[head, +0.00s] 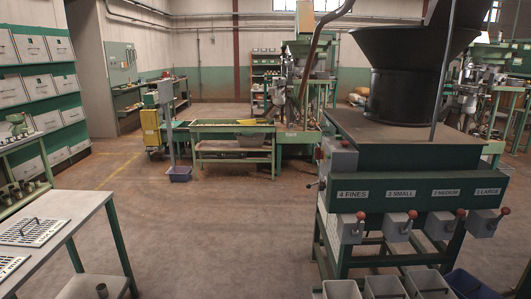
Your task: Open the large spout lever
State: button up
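The large spout (483,223) is a grey box at the right end of the green sorting machine's front, under the label "1 LARGE" (487,191). Its lever (504,212) has a red-orange knob and points up and to the right. Similar levers stand on the medium spout (440,225), the small spout (398,226) and the fines spout (350,229), at about the same tilt. Whether any spout is open inside cannot be seen. My gripper is not in view.
Grey bins (341,290) and a blue bin (470,284) stand below the spouts. A black hopper (405,85) tops the machine. A worktable (85,215) with a tray (34,232) stands at left. The floor (220,220) between is clear.

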aim_at(506, 210)
jog(key=z, duration=4.7)
jog(key=i, duration=0.15)
jog(key=u, duration=2.45)
jog(key=i, duration=0.45)
jog(key=u, duration=0.05)
